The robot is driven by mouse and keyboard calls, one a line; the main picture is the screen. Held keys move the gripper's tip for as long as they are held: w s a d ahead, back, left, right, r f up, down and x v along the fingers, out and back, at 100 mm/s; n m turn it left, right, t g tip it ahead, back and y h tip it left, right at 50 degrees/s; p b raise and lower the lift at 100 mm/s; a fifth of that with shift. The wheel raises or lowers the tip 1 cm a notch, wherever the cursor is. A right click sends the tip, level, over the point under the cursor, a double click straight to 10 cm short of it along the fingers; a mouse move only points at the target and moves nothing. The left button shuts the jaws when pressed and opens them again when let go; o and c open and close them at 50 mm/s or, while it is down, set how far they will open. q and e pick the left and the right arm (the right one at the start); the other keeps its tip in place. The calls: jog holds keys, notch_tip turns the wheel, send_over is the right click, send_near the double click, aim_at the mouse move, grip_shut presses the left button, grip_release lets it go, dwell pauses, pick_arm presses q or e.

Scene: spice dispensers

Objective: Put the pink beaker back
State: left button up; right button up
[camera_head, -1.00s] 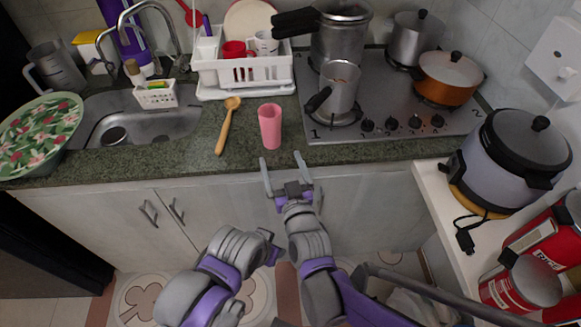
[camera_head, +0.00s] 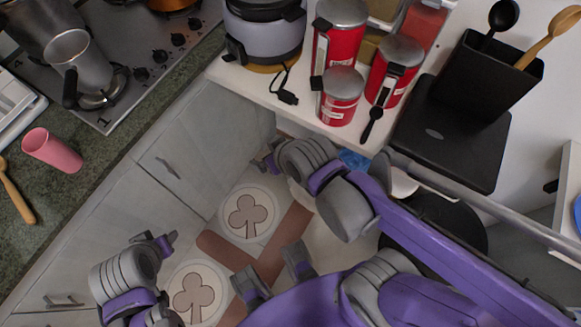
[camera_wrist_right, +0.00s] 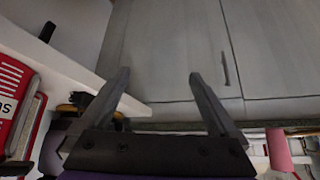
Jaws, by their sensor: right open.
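The pink beaker (camera_head: 52,150) stands on the green stone counter (camera_head: 100,150) at the left of the head view, next to the wooden spoon (camera_head: 16,195). It also shows at the lower right of the right wrist view (camera_wrist_right: 279,150), partly cut off. My right gripper (camera_head: 268,158) is in front of the cabinet doors, below the white shelf edge and well to the right of the beaker. In the right wrist view its two fingers (camera_wrist_right: 158,85) are apart with nothing between them. My left gripper (camera_head: 163,243) is low at the left, its jaws unclear.
A steel pot (camera_head: 80,65) is on the stove (camera_head: 135,50). A white rack (camera_head: 15,108) is at the left edge. Floor shows below the cabinets.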

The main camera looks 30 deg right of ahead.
jog(key=s+d+f+m+g+h, duration=0.1)
jog(key=s+d+g, duration=0.1)
jog(key=s+d, duration=0.3)
jog(key=shift+s+f+m, duration=0.3)
jog(key=shift+s+f, duration=0.1)
jog(key=shift+s, duration=0.5)
dwell(1.3)
